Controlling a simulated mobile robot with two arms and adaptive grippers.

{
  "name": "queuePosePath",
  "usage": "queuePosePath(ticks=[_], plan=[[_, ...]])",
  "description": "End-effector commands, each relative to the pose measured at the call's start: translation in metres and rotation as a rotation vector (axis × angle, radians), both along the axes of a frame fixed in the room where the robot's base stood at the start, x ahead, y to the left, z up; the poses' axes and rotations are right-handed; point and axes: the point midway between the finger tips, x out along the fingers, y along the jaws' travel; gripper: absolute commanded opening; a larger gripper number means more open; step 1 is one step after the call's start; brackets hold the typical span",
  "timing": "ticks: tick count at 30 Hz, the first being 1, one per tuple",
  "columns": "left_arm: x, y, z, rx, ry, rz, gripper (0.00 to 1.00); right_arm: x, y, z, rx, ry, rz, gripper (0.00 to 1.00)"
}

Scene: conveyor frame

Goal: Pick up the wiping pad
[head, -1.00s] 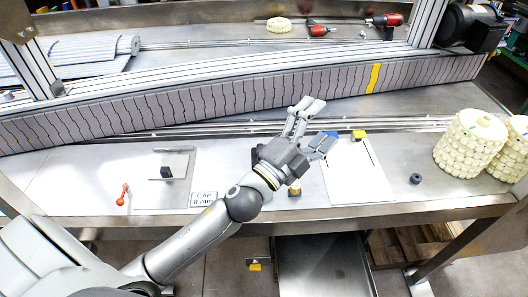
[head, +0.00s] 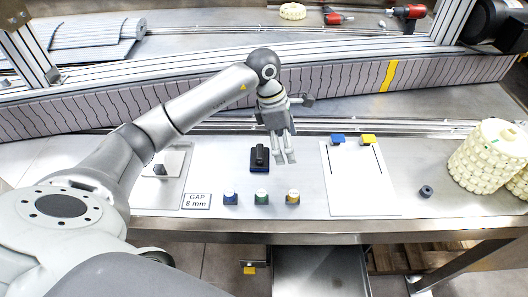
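The wiping pad appears to be the dark blue block with a black grip on top (head: 259,158), lying flat on the steel worktop. My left gripper (head: 287,157) reaches down just to the right of the pad. My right gripper is not in view.
Blue (head: 230,198), green (head: 262,197) and yellow (head: 293,197) capped blocks stand in front of the pad. A white panel (head: 358,190) lies to the right, with a dark ring (head: 426,191) beyond it. The conveyor belt (head: 330,97) runs behind.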

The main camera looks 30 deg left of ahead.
Motion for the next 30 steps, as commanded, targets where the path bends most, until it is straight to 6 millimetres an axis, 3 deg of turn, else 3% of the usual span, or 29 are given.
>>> queuePosePath(ticks=[1, 3, 7, 16, 23, 30], plan=[[0.001, 0.022, 0.004, 0.075, 0.014, 0.012, 0.84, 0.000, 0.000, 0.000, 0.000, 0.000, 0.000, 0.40], [0.000, 0.047, 0.009, 0.160, 0.041, 0.026, 0.84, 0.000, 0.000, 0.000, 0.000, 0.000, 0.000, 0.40], [-0.003, 0.073, 0.013, 0.249, 0.072, 0.043, 0.84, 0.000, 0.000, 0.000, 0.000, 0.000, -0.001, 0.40], [-0.005, 0.079, -0.028, 0.267, 0.085, 0.047, 0.84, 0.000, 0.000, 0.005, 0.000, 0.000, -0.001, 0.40], [-0.004, 0.080, -0.045, 0.266, 0.082, 0.048, 0.84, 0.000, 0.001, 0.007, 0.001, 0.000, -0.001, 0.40], [-0.001, 0.087, -0.080, 0.265, 0.083, 0.048, 0.84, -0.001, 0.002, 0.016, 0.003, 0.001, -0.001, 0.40]])
